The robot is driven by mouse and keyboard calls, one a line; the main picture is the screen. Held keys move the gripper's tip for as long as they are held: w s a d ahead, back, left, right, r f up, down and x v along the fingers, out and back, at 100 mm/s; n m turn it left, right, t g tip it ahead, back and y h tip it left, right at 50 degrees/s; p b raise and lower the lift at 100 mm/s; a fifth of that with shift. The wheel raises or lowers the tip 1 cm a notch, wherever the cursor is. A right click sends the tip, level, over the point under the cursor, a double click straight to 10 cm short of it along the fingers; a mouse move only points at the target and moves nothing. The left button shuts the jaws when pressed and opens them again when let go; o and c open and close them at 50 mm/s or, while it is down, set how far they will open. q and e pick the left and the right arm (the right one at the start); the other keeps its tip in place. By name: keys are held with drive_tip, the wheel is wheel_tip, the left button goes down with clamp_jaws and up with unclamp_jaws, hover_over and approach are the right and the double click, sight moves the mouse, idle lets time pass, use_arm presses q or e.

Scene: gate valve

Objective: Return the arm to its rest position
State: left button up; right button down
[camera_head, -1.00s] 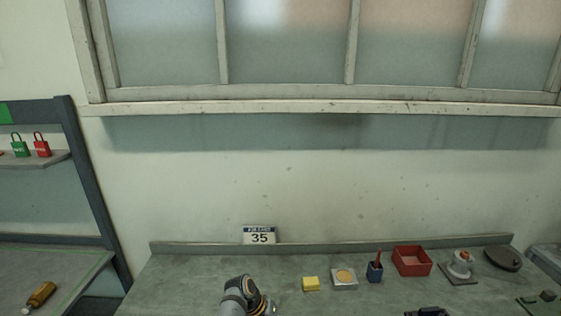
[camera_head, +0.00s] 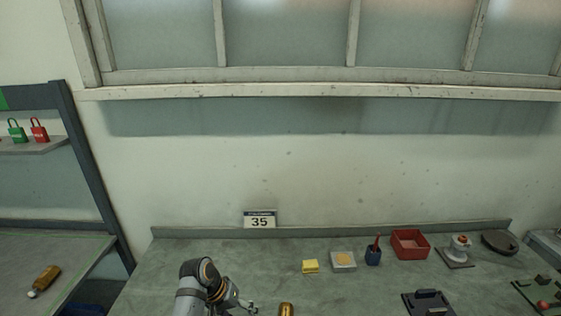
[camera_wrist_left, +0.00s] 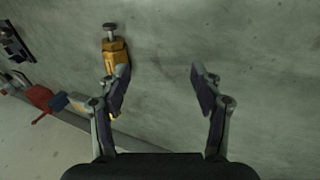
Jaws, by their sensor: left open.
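My left arm comes in at the bottom of the head view, and its gripper (camera_head: 247,308) is low over the bench near the bottom edge. In the left wrist view the gripper (camera_wrist_left: 160,82) is open, with nothing between its fingers. A yellow-orange gate valve (camera_wrist_left: 115,52) with a metal stem lies beyond the left finger, which partly overlaps it. I cannot tell whether they touch. A golden object (camera_head: 286,310), probably the same valve, is cut off at the bottom of the head view, right of the gripper. My right gripper is not in view.
On the grey bench (camera_head: 200,255) stand a yellow block (camera_head: 310,266), a square dish (camera_head: 343,261), a blue cup (camera_head: 373,257), a red bin (camera_head: 410,244) and a dark fixture (camera_head: 428,303). Another amber object (camera_head: 45,279) lies on the left bench. The bench's left part is clear.

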use_arm(q)
drive_tip(key=s+a+y, duration=0.1)
drive_tip(key=s+a, duration=0.2)
drive_tip(key=s+a+f+t+y, duration=0.1)
drive_tip(key=s+a, duration=0.1)
drive_tip(key=s, duration=0.2)
drive_tip(key=s+a+f+y, duration=0.1)
drive_tip(key=s+a, duration=0.2)
drive_tip(key=shift+s+a, duration=0.3)
drive_tip(key=shift+s, duration=0.1)
drive_tip(key=s+a+r+t+y, duration=0.25)
drive_tip(key=s+a+r, duration=0.25)
drive_tip(key=s, duration=0.4)
drive_tip(key=s+a+f+g+b, duration=0.1)
drive_tip(key=s+f+b, duration=0.1)
drive_tip(key=f, duration=1.5)
drive_tip(key=s+a+f+g+b, duration=0.1)
drive_tip(key=s+a+f+b, duration=0.1)
drive_tip(key=f, duration=1.4)
drive_tip(key=s+f+g+b, duration=0.1)
drive_tip(key=s+f+b, duration=0.1)
drive_tip(key=s+f, duration=1.4)
drive_tip(key=shift+s+a+f+b, duration=0.2)
drive_tip(key=shift+s+f+b, duration=0.1)
drive_tip(key=shift+s+f, duration=0.1)
